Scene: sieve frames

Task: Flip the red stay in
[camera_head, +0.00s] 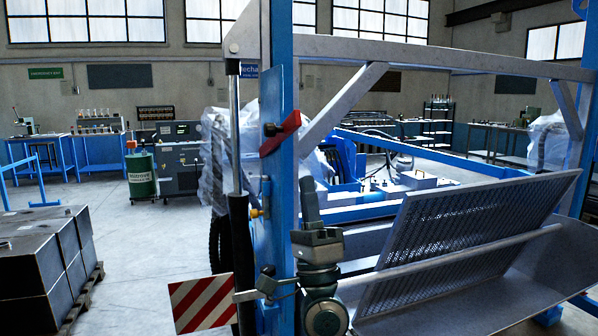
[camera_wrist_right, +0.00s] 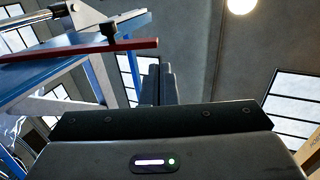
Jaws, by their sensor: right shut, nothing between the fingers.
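The red stay (camera_head: 281,134) is a short flat bar on the blue post (camera_head: 275,200), beside a dark knob. In the head view it slants up to the right, its right end sticking out past the post. In the right wrist view the red stay (camera_wrist_right: 85,49) lies across the upper left, nearly level. My right gripper (camera_head: 308,182) is shut and empty, pointing up, below and a little right of the stay in the head view. Its closed fingers (camera_wrist_right: 158,80) show in the wrist view, apart from the stay in the picture. My left gripper is not in view.
A gas strut (camera_head: 238,170) stands left of the post. A perforated sieve panel (camera_head: 465,225) leans in the metal trough at right. A grey brace (camera_head: 343,103) runs up behind the stay. A striped red-white plate (camera_head: 203,303) sits low left. Dark crates (camera_head: 40,255) stand far left.

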